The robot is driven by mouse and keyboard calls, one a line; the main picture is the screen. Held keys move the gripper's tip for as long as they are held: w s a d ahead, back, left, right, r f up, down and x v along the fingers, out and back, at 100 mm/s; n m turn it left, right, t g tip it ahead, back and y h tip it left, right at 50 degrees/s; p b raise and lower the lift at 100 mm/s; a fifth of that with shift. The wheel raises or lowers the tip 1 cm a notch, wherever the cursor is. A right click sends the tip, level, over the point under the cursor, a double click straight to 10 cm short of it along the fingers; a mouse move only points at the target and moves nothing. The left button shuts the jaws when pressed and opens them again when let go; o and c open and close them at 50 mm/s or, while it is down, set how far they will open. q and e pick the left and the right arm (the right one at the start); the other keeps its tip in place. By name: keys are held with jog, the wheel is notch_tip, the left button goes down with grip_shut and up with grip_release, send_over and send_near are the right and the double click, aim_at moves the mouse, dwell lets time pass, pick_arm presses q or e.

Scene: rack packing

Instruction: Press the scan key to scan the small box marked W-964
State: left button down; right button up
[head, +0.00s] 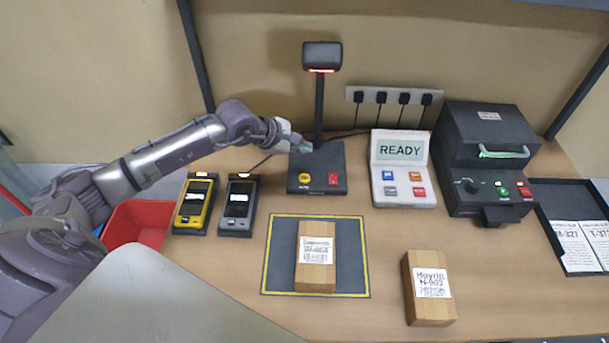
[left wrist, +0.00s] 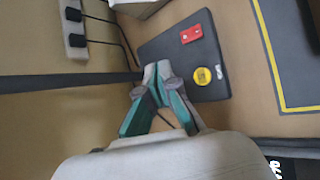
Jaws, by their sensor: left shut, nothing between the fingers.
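The scanner (head: 322,158) stands at the back, with a dark base, a post and a head glowing red underneath. Its base has a round yellow key (head: 305,177) and a red switch (head: 333,179). My left gripper (head: 303,147) is shut and empty at the rear left of the base. In the left wrist view its fingertips (left wrist: 158,74) are beside the yellow key (left wrist: 202,76), apart from it in the picture. A small brown box (head: 316,243) with a barcode label lies on the yellow-edged dark mat (head: 279,266); its label is too blurred to read surely. My right gripper is out of view.
A second box (head: 421,312) marked N-903 lies right of the mat. A display panel reading READY (head: 401,150) and a dark machine (head: 485,135) stand right of the scanner. Two handheld devices (head: 195,205) (head: 238,206) and a red bin (head: 140,222) are at left.

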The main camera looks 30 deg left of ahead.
aim_at(303, 179)
pick_arm(q)
jog(key=f, duration=0.1)
jog(key=f+b, duration=0.1)
jog(key=f, duration=0.1)
jog(key=shift+w+a+f+b, duration=0.1)
jog(key=shift+w+f+b, duration=0.05)
jog(key=shift+w+b, duration=0.15)
notch_tip(303, 179, down, 5)
jog(key=b, duration=0.3)
jog(key=shift+f+b, duration=0.45)
jog(key=shift+b, duration=0.15)
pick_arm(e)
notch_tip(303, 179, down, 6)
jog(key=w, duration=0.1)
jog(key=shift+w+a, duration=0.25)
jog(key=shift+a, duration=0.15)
pick_arm(q)
jog(key=shift+r, duration=0.1)
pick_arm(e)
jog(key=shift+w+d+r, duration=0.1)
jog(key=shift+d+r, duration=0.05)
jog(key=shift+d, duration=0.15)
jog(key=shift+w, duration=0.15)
